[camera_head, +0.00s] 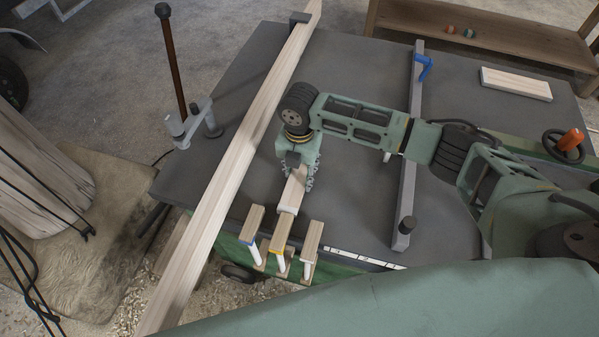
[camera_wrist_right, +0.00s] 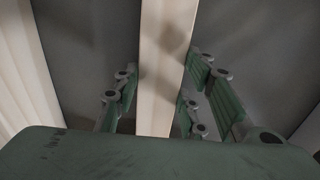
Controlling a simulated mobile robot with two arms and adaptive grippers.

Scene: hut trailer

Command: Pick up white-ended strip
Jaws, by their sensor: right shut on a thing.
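A short pale wooden strip with a white end (camera_head: 289,205) is in my right gripper (camera_head: 299,176) in the head view. Its white end points toward the table's front edge. My right gripper is shut on the strip from above. In the right wrist view the strip (camera_wrist_right: 165,65) runs between the green fingers of the gripper (camera_wrist_right: 158,105). I cannot tell whether the strip is clear of the tabletop. My left gripper is not in view.
A long plank (camera_head: 240,152) crosses the dark table (camera_head: 352,190) on the left. A grey rail (camera_head: 408,180) stands to the right. Several small wooden pieces with white lower parts (camera_head: 281,264) stand at the front edge. A flat board (camera_head: 516,84) lies back right.

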